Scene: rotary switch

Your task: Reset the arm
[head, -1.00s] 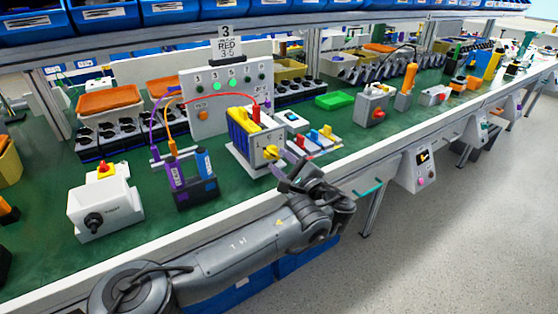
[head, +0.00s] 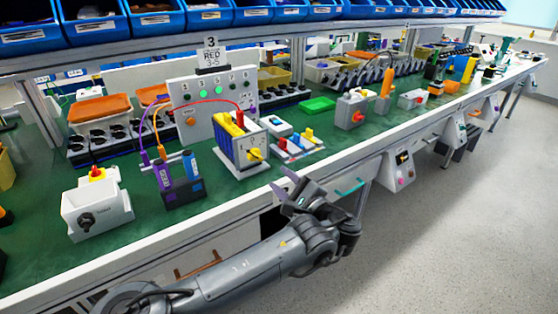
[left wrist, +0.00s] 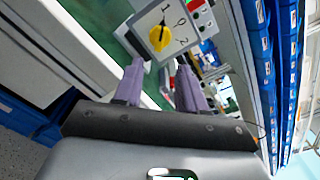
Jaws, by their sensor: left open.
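The rotary switch (head: 240,142) is a white box on the green bench top, with a yellow knob (head: 255,154) on its front face. In the left wrist view the yellow knob (left wrist: 157,38) sits on a plate marked 1, 0 and 2, beyond my fingertips. My left gripper (head: 287,183) is in front of the bench's front edge, to the lower right of the switch and apart from it. In the left wrist view its two purple fingers (left wrist: 160,75) are spread with nothing between them. My right gripper is in neither view.
A white box with a black knob (head: 97,203) and a holder with purple and blue probes (head: 180,187) stand left of the switch. A panel with lit green lamps (head: 200,100) is behind it. Blue bins (head: 150,18) line the shelf above. Clear floor (head: 430,220) lies at right.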

